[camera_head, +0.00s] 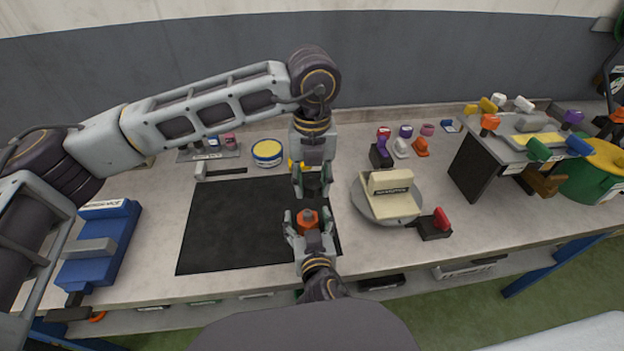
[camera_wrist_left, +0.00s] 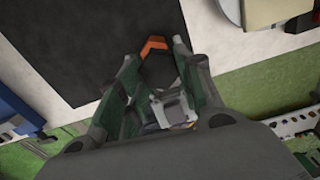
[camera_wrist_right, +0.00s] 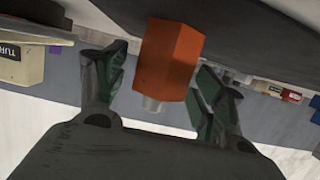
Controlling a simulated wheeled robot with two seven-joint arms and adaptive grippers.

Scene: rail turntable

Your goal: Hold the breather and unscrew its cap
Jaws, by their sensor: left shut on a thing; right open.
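The breather shows an orange six-sided part (camera_head: 307,220), also seen in the right wrist view (camera_wrist_right: 168,60) with a short pale stub at one end. My left gripper (camera_head: 312,188) points down from above and is shut on the breather. Its fingers hide much of it, and I cannot tell which part they grip. In the left wrist view an orange edge (camera_wrist_left: 154,44) shows at the left gripper's fingertips. My right gripper (camera_head: 306,232) is open, close below the left one, with its fingers (camera_wrist_right: 160,92) on either side of the orange part, apart from it.
A black mat (camera_head: 220,230) lies under the grippers. To its right is a grey turntable (camera_head: 372,211) with a cream block (camera_head: 391,193). A blue vice (camera_head: 98,245) stands at left, a yellow-topped tin (camera_head: 267,153) behind. A raised stand (camera_head: 478,165) with coloured knobs is at right.

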